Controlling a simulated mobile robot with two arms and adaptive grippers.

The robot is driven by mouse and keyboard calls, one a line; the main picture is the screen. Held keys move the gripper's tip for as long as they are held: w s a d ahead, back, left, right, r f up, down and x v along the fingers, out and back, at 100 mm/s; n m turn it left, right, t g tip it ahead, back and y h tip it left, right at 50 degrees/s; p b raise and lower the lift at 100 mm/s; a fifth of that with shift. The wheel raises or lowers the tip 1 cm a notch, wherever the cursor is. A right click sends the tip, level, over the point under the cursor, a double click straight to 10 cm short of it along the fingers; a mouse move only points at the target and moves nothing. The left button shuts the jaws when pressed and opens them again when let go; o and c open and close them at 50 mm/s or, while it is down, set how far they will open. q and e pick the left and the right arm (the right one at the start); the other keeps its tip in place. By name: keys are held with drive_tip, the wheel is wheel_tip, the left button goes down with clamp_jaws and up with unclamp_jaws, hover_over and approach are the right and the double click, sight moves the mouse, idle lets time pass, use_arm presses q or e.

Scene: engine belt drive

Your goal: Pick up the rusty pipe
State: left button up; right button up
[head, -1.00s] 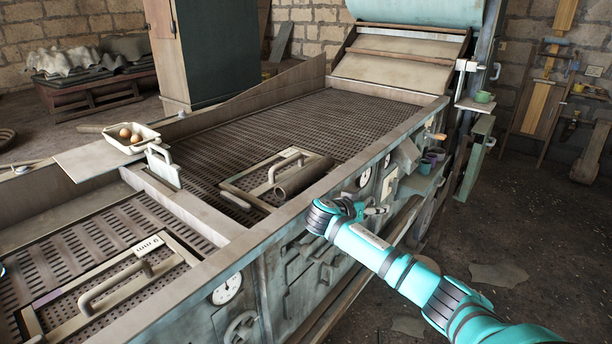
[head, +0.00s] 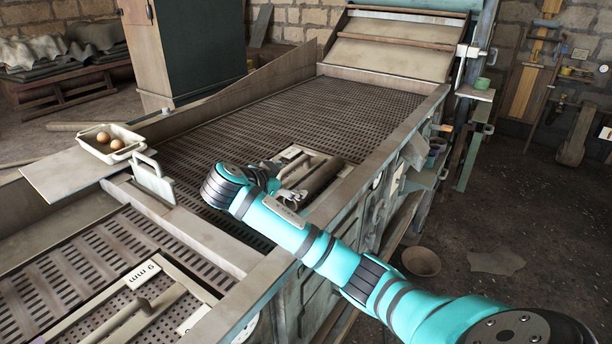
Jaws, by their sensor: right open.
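The rusty pipe (head: 321,177), a dark brownish cylinder, lies on the perforated bed beside a pale handled plate (head: 294,160), close to the near side wall. My right gripper (head: 270,174) is over the bed, just left of the pipe and partly in front of the plate. It is open and appears apart from the pipe. My turquoise right arm hides the bed below and part of the near wall. My left gripper is not in view.
The machine's raised near wall (head: 383,150) runs beside the pipe. A white tray (head: 110,144) with two round brown things sits on the left ledge. An upright white handled plate (head: 152,178) stands nearby.

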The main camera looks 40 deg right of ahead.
drive_tip(key=p, duration=0.4)
approach(315, 178)
drive_tip(key=d, duration=0.1)
drive_tip(key=d+f, duration=0.1)
drive_tip(key=shift+s+d, duration=0.15)
drive_tip(key=shift+d, duration=0.25)
drive_tip(key=shift+w+d+f, duration=0.65)
drive_tip(key=shift+d+f, duration=0.1)
drive_tip(key=shift+d, duration=0.15)
drive_tip(key=shift+w+d+f+p, duration=0.25)
drive_tip(key=shift+d+p, duration=0.35)
drive_tip(key=p+x, duration=0.1)
drive_tip(key=x, duration=0.2)
drive_tip(key=shift+w+f+p, duration=0.2)
drive_tip(key=shift+p, duration=0.15)
drive_tip(key=shift+w+d+f, duration=0.2)
drive_tip(key=shift+d+f, duration=0.2)
drive_tip(key=shift+d, duration=0.1)
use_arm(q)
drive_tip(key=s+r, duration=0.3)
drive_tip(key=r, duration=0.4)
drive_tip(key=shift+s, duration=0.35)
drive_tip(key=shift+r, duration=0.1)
use_arm(e)
drive_tip(key=shift+c, duration=0.4)
clamp_jaws()
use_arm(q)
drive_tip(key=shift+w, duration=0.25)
use_arm(e)
drive_tip(key=shift+r, duration=0.1)
